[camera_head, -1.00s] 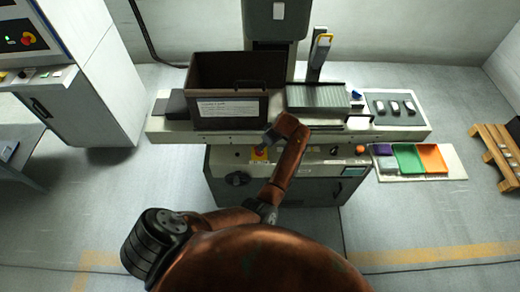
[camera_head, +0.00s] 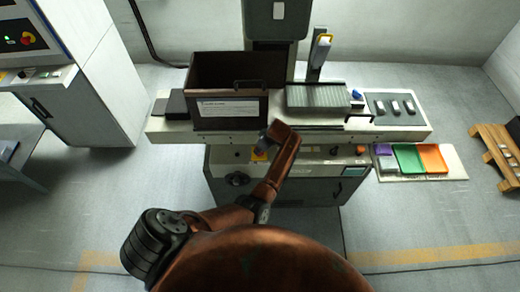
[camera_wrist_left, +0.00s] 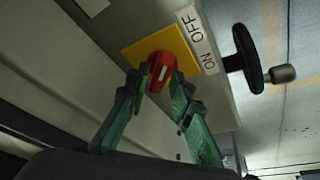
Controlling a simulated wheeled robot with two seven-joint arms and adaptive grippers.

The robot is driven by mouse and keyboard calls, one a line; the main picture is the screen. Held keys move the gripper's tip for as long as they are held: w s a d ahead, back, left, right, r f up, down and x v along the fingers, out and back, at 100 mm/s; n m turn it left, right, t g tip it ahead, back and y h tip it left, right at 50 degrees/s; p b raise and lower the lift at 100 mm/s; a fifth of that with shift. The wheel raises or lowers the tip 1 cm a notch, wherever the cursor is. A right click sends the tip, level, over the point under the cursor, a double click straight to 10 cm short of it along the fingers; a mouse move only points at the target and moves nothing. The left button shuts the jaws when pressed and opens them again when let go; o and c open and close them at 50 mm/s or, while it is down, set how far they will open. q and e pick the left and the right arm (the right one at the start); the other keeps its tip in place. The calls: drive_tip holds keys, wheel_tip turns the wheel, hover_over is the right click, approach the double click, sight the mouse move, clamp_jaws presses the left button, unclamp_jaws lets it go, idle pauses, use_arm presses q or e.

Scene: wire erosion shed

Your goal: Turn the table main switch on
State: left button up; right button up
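The main switch is a red rotary knob (camera_wrist_left: 161,70) with a white mark, set on a yellow plate (camera_wrist_left: 150,45) on the machine's front panel. An "ON OFF" label (camera_wrist_left: 197,38) is beside the plate. In the left wrist view my left gripper (camera_wrist_left: 156,86) is open, with one fingertip on each side of the knob's near end. I cannot tell whether the fingertips touch it. In the head view part of the yellow plate (camera_head: 259,155) shows beside my arm, which hides the knob. My right gripper is in neither view.
A black handwheel (camera_wrist_left: 245,60) sticks out beside the label; it also shows in the head view (camera_head: 237,179). Above the panel, the machine table (camera_head: 320,125) carries a dark open tank (camera_head: 226,123). Colored trays (camera_head: 408,158) lie to the right.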

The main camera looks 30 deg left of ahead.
use_arm(q)
clamp_jaws()
drive_tip(key=shift+s+r+m+p, duration=0.15)
drive_tip(key=shift+m+p, duration=0.35)
drive_tip(key=shift+p, duration=0.35)
drive_tip(key=m+t+h+p, duration=0.1)
drive_tip(key=m+p, duration=0.2)
drive_tip(key=m+t+p, duration=0.1)
drive_tip(key=m+p, duration=0.2)
drive_tip(key=p, duration=0.1)
drive_tip(key=m+t+h+p, duration=0.1)
drive_tip(key=m+p, duration=0.2)
drive_tip(key=p, duration=0.1)
drive_tip(key=shift+s+a+r+h, duration=0.1)
drive_tip(key=shift+a+h, duration=0.2)
drive_tip(key=m+h+p, duration=0.1)
drive_tip(key=m+p, duration=0.1)
drive_tip(key=m, duration=0.2)
drive_tip(key=shift+a+p, duration=0.1)
drive_tip(key=shift+p, duration=0.2)
drive_tip(key=m, duration=0.1)
drive_tip(key=m+h, duration=0.1)
drive_tip(key=shift+f+m, duration=0.2)
drive_tip(key=shift+m, duration=0.2)
drive_tip(key=shift+m+h, duration=0.4)
drive_tip(key=shift+m, duration=0.1)
